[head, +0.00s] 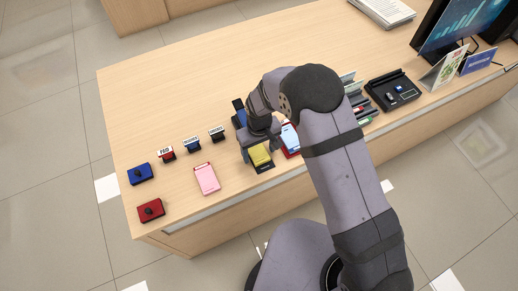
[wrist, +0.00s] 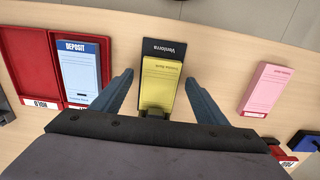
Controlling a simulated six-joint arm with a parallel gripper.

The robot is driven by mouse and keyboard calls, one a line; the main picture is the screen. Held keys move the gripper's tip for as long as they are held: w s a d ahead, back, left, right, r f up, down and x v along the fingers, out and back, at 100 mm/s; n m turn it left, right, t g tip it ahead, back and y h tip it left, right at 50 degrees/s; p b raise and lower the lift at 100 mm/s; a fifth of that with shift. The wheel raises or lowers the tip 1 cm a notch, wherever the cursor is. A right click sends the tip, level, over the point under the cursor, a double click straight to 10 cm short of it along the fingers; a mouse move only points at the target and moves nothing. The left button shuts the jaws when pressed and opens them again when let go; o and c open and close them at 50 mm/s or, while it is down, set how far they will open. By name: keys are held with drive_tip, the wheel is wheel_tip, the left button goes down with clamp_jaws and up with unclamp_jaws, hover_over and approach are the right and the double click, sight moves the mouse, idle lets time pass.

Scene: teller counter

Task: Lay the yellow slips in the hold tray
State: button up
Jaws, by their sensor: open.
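The yellow slips (wrist: 160,82) lie as a pad on a dark holder marked "Vanterra" (wrist: 163,47). They also show in the head view (head: 260,155), just below my gripper. My gripper (wrist: 159,78) is open, with one finger on each side of the yellow slips and nothing held. In the wrist view, a red tray (wrist: 24,58) with a "HOLD" label (wrist: 43,103) lies to the left. A blue-and-white deposit pad (wrist: 82,70) lies at its right with red around its edges. My arm hides much of this area in the head view.
A pink pad (head: 207,179) lies left of the yellow slips. Labelled stamps (head: 191,144), a blue box (head: 140,174) and a red box (head: 150,210) stand farther left. A black organiser (head: 393,90) and a monitor (head: 462,25) are at the right. The counter's back left is clear.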

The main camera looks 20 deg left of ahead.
sight(264, 165)
drive_tip(key=c, duration=1.2)
drive_tip(key=shift+o, duration=0.2)
drive_tip(key=shift+s+d, duration=0.1)
drive_tip(key=shift+s+d+p, duration=0.65)
drive_tip(key=shift+s+d, duration=0.5)
drive_tip(key=shift+d, duration=0.05)
drive_tip(key=o, duration=1.2)
drive_tip(key=shift+c, duration=0.2)
drive_tip(key=shift+r, duration=0.1)
wheel_tip(264, 165, up, 7)
drive_tip(key=b, duration=0.2)
